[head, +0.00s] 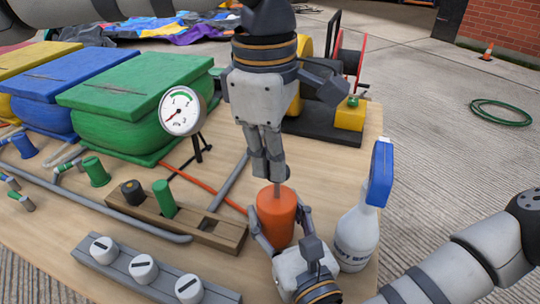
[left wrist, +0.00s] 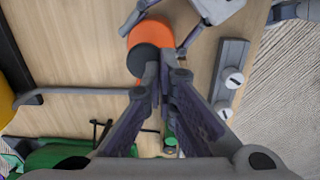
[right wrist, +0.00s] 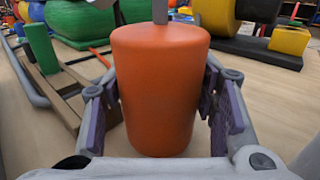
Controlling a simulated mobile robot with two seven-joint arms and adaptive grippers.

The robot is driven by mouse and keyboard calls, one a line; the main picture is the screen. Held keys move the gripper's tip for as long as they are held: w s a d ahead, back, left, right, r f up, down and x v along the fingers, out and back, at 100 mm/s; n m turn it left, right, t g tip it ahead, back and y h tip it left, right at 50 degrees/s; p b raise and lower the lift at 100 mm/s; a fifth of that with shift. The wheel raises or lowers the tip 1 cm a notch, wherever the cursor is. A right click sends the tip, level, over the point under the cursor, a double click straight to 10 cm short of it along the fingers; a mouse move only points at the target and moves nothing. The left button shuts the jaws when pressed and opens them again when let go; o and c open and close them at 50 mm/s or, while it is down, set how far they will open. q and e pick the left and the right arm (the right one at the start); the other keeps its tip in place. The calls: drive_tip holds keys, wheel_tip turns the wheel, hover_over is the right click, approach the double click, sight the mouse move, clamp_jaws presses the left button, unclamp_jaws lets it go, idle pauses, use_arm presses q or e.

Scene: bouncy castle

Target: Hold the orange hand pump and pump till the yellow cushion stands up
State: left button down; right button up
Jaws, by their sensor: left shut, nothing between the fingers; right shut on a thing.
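The orange hand pump (head: 277,214) stands upright near the front of the table, a thin grey rod rising from its top. My right gripper (head: 281,222) is shut around the pump body, a finger on each side, as the right wrist view (right wrist: 158,95) shows. My left gripper (head: 268,168) is shut and empty, pointing down just above the pump at the rod. A dark round knob (left wrist: 150,60) shows over the pump in the left wrist view; whether the fingers touch it I cannot tell. A yellow block (head: 22,62), perhaps the cushion, is partly cut off at far left.
Blue (head: 75,88) and green (head: 135,105) cushions stand beside it. A gauge (head: 182,110) has its needle at lower left. A spray bottle (head: 358,225) stands close right of the pump. A wooden valve rack (head: 215,236) and a grey knob bar (head: 120,265) lie left.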

use_arm(q)
drive_tip(key=shift+f, duration=1.9)
wheel_tip(320, 180, up, 14)
drive_tip(key=shift+s+a, duration=0.2)
drive_tip(key=shift+a, duration=0.05)
drive_tip(key=shift+r, duration=0.1)
drive_tip(key=shift+g, duration=0.3)
drive_tip(key=r, duration=0.1)
drive_tip(key=w+r, duration=0.1)
drive_tip(key=r, duration=0.2)
drive_tip(key=shift+w+a, duration=0.25)
drive_tip(key=shift+w, duration=0.15)
